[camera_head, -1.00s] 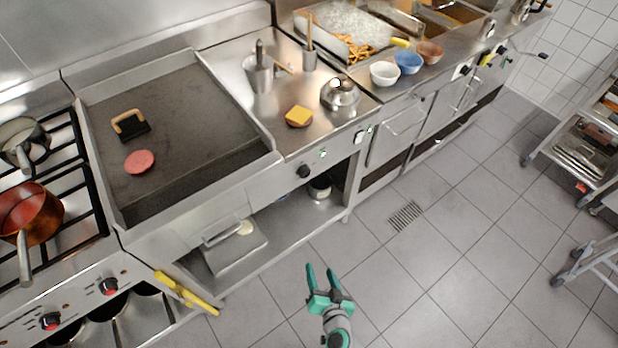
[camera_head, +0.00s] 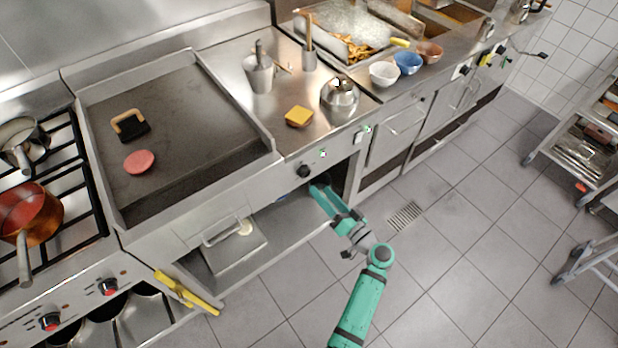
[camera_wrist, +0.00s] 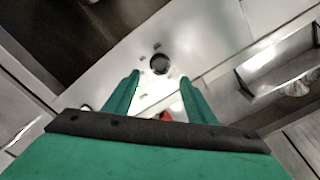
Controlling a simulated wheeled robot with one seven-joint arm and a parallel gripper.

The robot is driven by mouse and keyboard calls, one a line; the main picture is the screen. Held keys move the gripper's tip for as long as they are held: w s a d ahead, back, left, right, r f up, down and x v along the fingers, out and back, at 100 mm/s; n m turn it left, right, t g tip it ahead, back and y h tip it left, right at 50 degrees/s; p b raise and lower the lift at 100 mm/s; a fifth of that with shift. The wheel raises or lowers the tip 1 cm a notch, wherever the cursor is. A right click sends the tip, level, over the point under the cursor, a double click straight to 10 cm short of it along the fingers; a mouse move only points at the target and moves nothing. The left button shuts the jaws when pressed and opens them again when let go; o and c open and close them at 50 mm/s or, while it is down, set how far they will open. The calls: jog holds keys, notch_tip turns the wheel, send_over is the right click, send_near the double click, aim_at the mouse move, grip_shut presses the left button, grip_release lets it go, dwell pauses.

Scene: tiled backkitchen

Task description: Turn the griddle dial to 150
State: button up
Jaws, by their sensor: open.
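The griddle dial (camera_head: 303,171) is a small black round knob on the steel front panel, to the right of the griddle plate (camera_head: 180,125). In the wrist view the dial (camera_wrist: 160,64) shows as a dark disc with small marks around it, just beyond and between my fingertips. My gripper (camera_head: 322,186) is open and empty, close in front of the panel and slightly below and right of the dial in the head view. In the wrist view my gripper (camera_wrist: 160,88) has its two green fingers apart, and they do not appear to touch the dial. The dial's setting is too small to read.
A pink patty (camera_head: 139,161) and a black press (camera_head: 130,125) lie on the griddle. An open shelf (camera_head: 280,222) lies below the panel. A yellow-handled item (camera_head: 186,291) juts out at lower left.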

aim_at(306, 175)
jog(key=x, duration=0.8)
jog(key=shift+a, duration=0.1)
jog(key=shift+c, duration=0.6)
jog(key=c, duration=0.9)
